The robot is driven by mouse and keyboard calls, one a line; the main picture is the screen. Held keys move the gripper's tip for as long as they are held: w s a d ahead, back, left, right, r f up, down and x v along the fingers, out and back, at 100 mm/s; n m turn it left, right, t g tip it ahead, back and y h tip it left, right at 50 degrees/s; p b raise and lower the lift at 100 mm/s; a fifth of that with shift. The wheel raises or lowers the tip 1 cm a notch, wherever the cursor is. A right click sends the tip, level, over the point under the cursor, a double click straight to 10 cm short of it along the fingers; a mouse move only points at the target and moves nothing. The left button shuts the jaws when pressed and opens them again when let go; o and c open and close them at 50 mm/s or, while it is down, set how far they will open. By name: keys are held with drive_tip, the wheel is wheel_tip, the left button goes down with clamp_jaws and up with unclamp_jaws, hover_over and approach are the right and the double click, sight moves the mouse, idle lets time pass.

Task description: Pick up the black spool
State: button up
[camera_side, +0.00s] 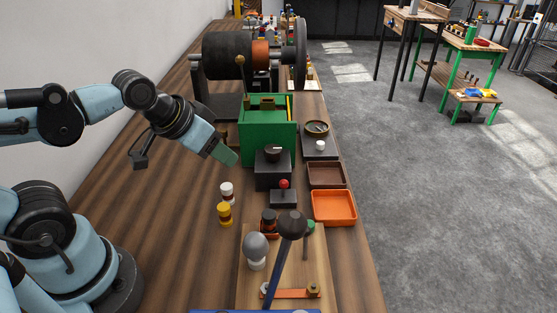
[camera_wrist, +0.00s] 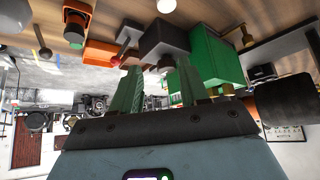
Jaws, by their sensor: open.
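A dark spool with a copper-orange band (camera_side: 269,220), which I take for the black spool, stands at the back of the light wooden board (camera_side: 243,285) in the side view. A dark orange-banded cylinder, probably the same spool (camera_wrist: 76,27), shows upper left in the wrist view. My gripper (camera_side: 228,157) is open and empty, tilted down above the table left of the green box. It is apart from the spool, farther back and to its left. Its two green fingers (camera_wrist: 158,77) show spread apart in the wrist view.
A white spool (camera_side: 227,190) and yellow spool (camera_side: 224,214) stand left of the board. A grey ball (camera_side: 256,245) and black-headed lever (camera_side: 291,225) crowd the black spool. The green box (camera_side: 255,142), red-knobbed block (camera_side: 284,196) and orange tray (camera_side: 334,207) are nearby. Table's left side is clear.

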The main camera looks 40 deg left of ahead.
drive_tip(key=shift+o, duration=1.1)
drive_tip(key=m+g, duration=0.4)
drive_tip(key=g, duration=0.2)
approach(269, 214)
drive_tip(key=shift+h, duration=0.3)
drive_tip(key=shift+w+f, duration=0.15)
drive_tip(key=shift+f, duration=1.55)
drive_tip(key=shift+w+f, duration=0.2)
drive_tip(key=shift+f, duration=1.5)
drive_tip(key=shift+w+f, duration=0.15)
drive_tip(key=shift+f, duration=1.5)
clamp_jaws()
